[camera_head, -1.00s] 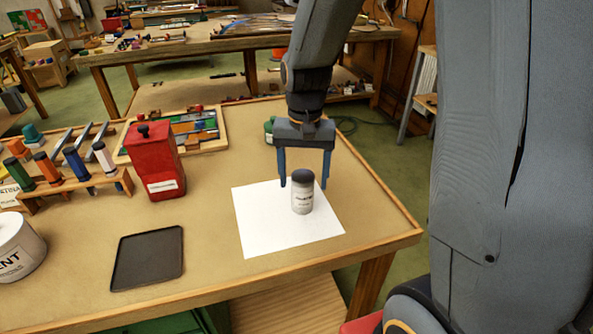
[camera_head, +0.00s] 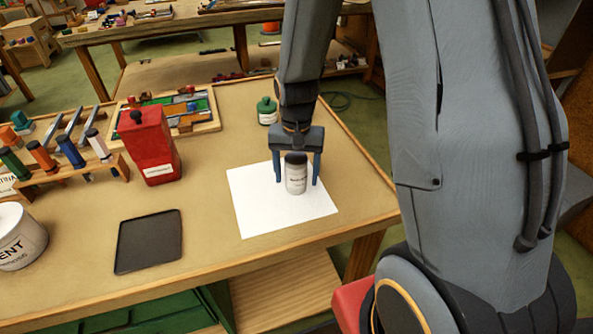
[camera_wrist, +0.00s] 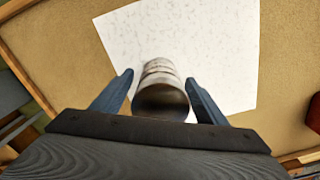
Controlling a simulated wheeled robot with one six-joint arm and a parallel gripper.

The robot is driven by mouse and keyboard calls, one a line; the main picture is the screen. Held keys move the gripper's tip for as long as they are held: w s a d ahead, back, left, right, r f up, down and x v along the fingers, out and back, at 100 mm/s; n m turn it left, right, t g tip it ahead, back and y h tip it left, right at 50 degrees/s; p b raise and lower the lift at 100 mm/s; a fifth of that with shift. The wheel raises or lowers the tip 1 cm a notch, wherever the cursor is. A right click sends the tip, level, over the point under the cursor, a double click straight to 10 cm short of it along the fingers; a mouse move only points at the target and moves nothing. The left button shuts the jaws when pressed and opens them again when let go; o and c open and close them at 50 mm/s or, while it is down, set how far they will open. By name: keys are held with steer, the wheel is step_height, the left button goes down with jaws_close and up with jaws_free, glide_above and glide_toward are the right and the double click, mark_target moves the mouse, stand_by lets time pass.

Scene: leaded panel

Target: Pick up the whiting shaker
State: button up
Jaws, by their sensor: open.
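The whiting shaker, a small white cylinder with a dark cap (camera_head: 296,178), stands upright on a white sheet of paper (camera_head: 260,215) on the workbench. Its label is too small to read. My gripper (camera_head: 297,183) is open, pointing down, with one finger on each side of the shaker in the head view. In the wrist view the shaker (camera_wrist: 160,88) sits between the two blue fingers (camera_wrist: 158,95), with gaps on both sides. I cannot tell how far the fingertips are from it in depth.
A red canister (camera_head: 152,148) stands left of the paper, and a flat black tray (camera_head: 149,241) lies in front of it. A green jar (camera_head: 267,111) stands behind my gripper. A tool rack (camera_head: 75,165) and a white tub (camera_head: 18,238) are at the left.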

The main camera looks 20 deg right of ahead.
steer(key=shift+f, duration=0.1)
steer(key=c, duration=1.3)
